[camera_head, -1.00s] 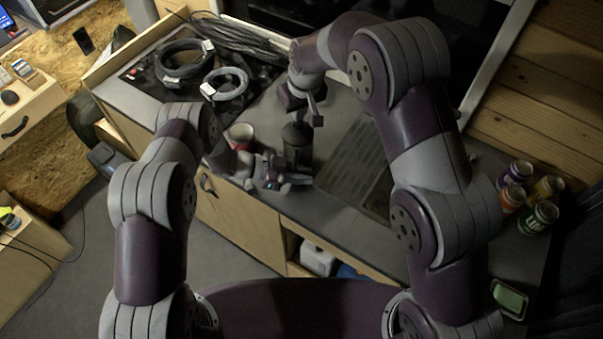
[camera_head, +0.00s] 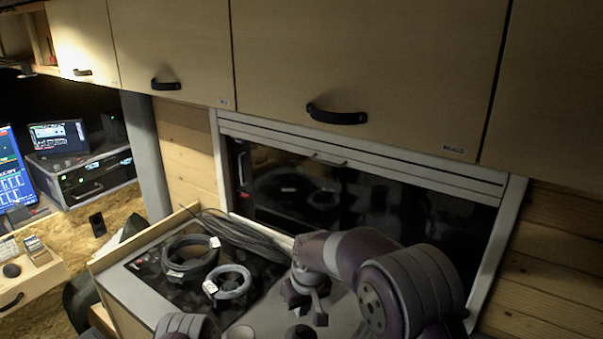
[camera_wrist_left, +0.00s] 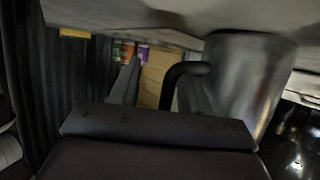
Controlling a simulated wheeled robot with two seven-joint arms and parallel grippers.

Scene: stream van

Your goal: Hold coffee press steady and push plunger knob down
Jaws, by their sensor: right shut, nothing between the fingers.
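The coffee press shows only as its dark top (camera_head: 300,331) at the bottom edge of the head view. In the left wrist view it is a shiny metal cylinder (camera_wrist_left: 245,85) with a black handle (camera_wrist_left: 180,75). My right gripper (camera_head: 319,313) is shut and empty, just above and slightly right of the press top; the plunger knob cannot be made out. My left gripper (camera_wrist_left: 155,88) is out of the head view. In the wrist view its fingers look apart, with the handle between them and a gap beside the left finger.
Coiled cables (camera_head: 190,257) and a smaller grey coil (camera_head: 228,283) lie on the black hob at left. A cup rim (camera_head: 240,332) shows left of the press. A dark window (camera_head: 360,200) stands behind, under wooden cupboards (camera_head: 360,65). Several cans (camera_wrist_left: 130,50) show in the wrist view.

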